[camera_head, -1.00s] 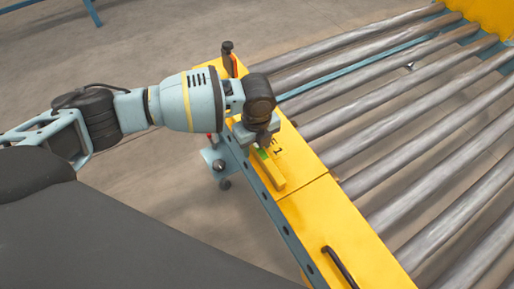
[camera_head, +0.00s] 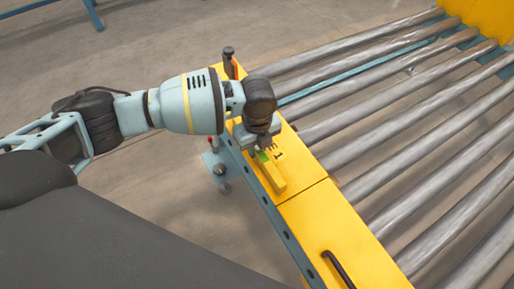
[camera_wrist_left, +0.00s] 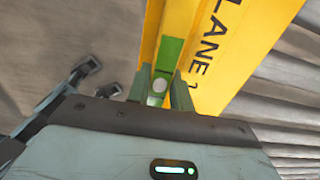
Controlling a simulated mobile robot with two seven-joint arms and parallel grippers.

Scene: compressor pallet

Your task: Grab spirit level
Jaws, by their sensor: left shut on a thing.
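The spirit level (camera_head: 271,174) is a yellow bar with a green middle part, on the yellow conveyor side cover. My left gripper (camera_head: 261,149) is above it, pointing down, and hides its far part. In the left wrist view the spirit level (camera_wrist_left: 172,52) runs between the two fingers of my left gripper (camera_wrist_left: 160,92), with its green part and a pale round vial at the fingertips. The left gripper is shut on it. I cannot tell whether the level touches the cover. My right gripper is not in view.
The yellow side cover (camera_head: 322,222) carries dark lettering and a black handle (camera_head: 338,268) nearer me. Conveyor rollers (camera_head: 385,124) fill the right. An upright dark-topped tool with an orange part (camera_head: 229,62) stands behind my gripper.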

